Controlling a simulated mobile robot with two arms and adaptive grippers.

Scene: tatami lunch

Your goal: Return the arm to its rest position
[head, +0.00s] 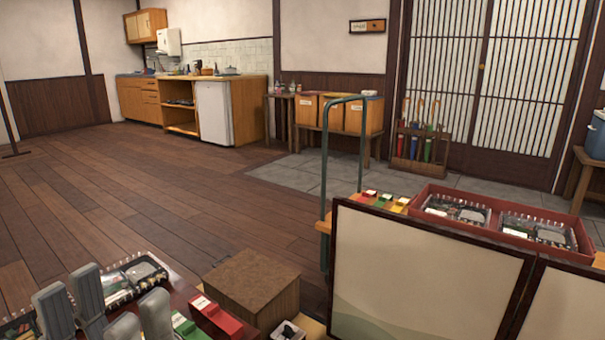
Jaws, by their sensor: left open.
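My left gripper (103,303) shows at the lower left edge, with its grey fingers spread apart and nothing seen between them. It is over or in front of a dark red table or tray that holds a packed lunch box (135,279) with a clear cover. The frame cuts off the rest of the arm. My right gripper is not in view.
A red block (216,317) and a green one (188,326) lie right of the gripper. A brown box (252,284) stands beyond them. A framed screen (425,275) and a cart with a red tray (415,207) of lunch boxes stand at right. The wooden floor (150,195) beyond is clear.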

